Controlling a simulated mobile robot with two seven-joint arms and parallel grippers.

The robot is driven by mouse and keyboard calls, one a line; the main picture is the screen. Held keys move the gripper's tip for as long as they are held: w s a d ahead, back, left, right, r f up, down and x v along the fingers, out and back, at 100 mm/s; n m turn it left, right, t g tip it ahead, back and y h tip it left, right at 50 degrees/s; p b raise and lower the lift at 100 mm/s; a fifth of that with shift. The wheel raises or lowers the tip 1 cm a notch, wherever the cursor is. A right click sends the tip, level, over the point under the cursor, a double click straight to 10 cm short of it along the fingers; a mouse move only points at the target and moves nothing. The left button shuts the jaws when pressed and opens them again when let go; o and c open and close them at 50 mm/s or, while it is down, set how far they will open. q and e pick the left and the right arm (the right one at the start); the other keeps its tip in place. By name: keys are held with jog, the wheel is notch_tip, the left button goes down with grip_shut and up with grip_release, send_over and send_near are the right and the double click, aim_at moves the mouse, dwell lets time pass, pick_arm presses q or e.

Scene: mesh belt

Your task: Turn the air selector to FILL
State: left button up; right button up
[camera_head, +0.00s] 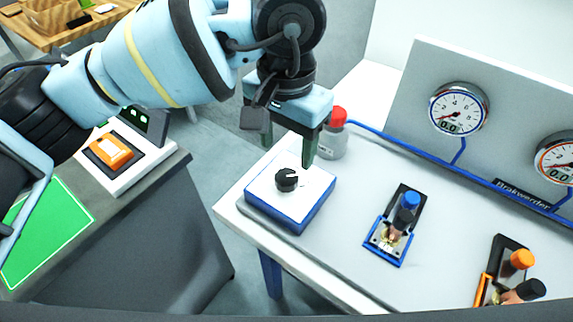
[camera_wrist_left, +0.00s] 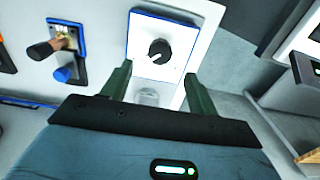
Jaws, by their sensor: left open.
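The air selector is a round black knob (camera_head: 287,180) with a white pointer line, on the white top of a blue-sided box (camera_head: 318,208) near the bench's left edge. In the left wrist view, the knob (camera_wrist_left: 160,52) has its pointer toward the lower left of the picture. I cannot read a FILL mark in either view. My left gripper (camera_head: 288,152) is open and empty, pointing down just above and behind the knob. In the left wrist view, its green fingers (camera_wrist_left: 158,78) are apart, with the knob beyond the tips, between their lines. My right gripper is not in view.
A red-capped bottle (camera_head: 332,140) stands close behind the gripper. A blue-handled valve (camera_head: 396,228) and an orange-handled valve (camera_head: 510,270) are to the right. Two gauges, one a blue-rimmed gauge (camera_head: 459,108), are on the back panel. An orange rocker switch (camera_head: 111,150) is left, across a gap.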

aim_at(287, 176)
pick_arm(q)
notch_tip(287, 176, down, 7)
jog(key=shift+w+f+p, duration=0.1)
jog(key=shift+f+p, duration=0.05)
jog(key=shift+p, duration=0.2)
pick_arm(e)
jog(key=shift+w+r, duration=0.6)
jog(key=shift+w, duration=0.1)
pick_arm(q)
jog(key=shift+c, duration=0.3)
jog(key=c, duration=0.9)
